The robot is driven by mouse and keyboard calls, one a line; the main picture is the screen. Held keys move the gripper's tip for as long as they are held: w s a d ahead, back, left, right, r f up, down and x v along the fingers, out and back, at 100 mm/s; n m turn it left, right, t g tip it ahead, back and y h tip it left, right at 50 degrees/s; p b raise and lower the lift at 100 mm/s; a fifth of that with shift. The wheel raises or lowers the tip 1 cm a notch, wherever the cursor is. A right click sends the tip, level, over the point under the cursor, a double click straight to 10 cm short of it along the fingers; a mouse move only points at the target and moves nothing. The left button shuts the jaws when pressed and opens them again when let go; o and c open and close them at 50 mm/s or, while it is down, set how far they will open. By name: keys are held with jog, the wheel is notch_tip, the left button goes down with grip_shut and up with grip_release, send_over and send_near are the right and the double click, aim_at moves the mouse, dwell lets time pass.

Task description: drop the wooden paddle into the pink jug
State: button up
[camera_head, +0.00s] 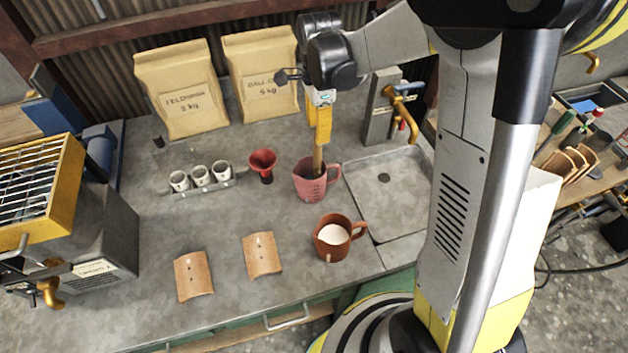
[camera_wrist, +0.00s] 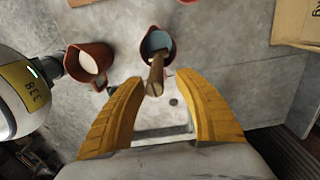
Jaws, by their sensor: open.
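The pink jug (camera_head: 308,188) stands on the grey worktop, left of the sink; in the wrist view its rim and inside (camera_wrist: 147,46) show beyond my fingers. The wooden paddle (camera_head: 317,162) has its lower end inside the jug's mouth and is roughly upright; in the wrist view its brown shaft (camera_wrist: 156,68) points toward me. My gripper (camera_head: 319,140) is above the jug, pointing down. Its yellow fingers (camera_wrist: 159,79) are spread, with the paddle's end between their tips and visible gaps at both sides. The paddle's lower end is hidden inside the jug.
A brown jug with white contents (camera_head: 331,240) stands in front of the pink jug. A red funnel (camera_head: 263,163) and a rack of small white cups (camera_head: 200,178) are left. Two paper sacks (camera_head: 180,92) stand behind. The sink (camera_head: 388,195) is right; two curved tiles (camera_head: 262,256) lie in front.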

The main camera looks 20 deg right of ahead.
notch_tip(320, 180, up, 9)
jog(key=shift+r, duration=0.1)
jog(key=shift+s, duration=0.1)
dwell(0.4)
jog(key=s+f+n+t+b, duration=0.3)
jog(key=s+f+n+b, duration=0.2)
jog(key=s+n+b, duration=0.2)
jog(key=s+f+n+t+b, duration=0.4)
jog(key=s+f+n+b, duration=0.2)
jog(key=s+n, duration=0.5)
jog(key=shift+s+f+b, duration=0.25)
jog(key=shift+s+b, duration=0.2)
jog(key=shift+b, duration=0.1)
dwell(0.7)
